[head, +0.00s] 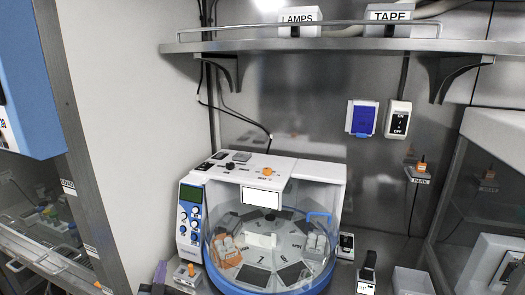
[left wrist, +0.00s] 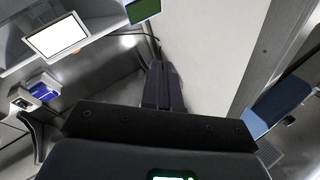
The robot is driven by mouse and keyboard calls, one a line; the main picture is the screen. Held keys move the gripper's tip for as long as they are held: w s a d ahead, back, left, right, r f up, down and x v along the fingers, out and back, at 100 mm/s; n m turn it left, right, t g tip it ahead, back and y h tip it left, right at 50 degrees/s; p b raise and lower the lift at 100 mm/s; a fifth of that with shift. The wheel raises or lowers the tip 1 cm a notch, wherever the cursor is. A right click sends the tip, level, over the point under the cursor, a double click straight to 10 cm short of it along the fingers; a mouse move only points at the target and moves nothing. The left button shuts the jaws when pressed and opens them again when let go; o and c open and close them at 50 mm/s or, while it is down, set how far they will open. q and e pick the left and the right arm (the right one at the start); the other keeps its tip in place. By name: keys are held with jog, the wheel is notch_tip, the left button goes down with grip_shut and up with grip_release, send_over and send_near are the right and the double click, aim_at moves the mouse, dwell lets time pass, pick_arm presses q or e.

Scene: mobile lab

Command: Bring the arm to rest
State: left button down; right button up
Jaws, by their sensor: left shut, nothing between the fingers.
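My left gripper (head: 160,272) shows small at the bottom edge of the head view, just left of the white carousel machine's front corner. In the left wrist view its dark fingers (left wrist: 163,88) lie together, shut with nothing between them. They point up past the machine's side, with a pale wall panel to their right. Most of the left arm is out of the head view. My right gripper is in neither view.
The carousel machine (head: 267,168) has a clear round cover and a blue base rim. A small box with an orange knob (head: 187,274) stands close right of my left gripper. A shelf (head: 340,46) runs above. A glass-fronted cabinet (head: 40,240) is at left.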

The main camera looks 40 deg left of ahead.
pick_arm(q)
jog(key=d+f+m+g+h, duration=0.15)
jog(key=d+f+h, duration=0.3)
jog(key=d, duration=0.45)
jog(key=d+f+m+h, duration=0.2)
jog(key=d+f+h, duration=0.25)
jog(key=d, duration=0.45)
jog(key=d+f+m+g+h, duration=0.1)
jog(key=d+f+m+h, duration=0.15)
jog(key=d+f, duration=0.5)
jog(key=s+d+r+g+h, duration=0.2)
jog(key=s+d+g+h, duration=0.15)
jog(key=d, duration=0.75)
jog(key=s+d+f+g, duration=0.1)
jog(key=s+g, duration=0.3)
jog(key=s, duration=0.4)
jog(key=shift+s+d+f+m+h, duration=0.15)
jog(key=shift+d+f+m+h, duration=0.2)
jog(key=shift+f, duration=0.3)
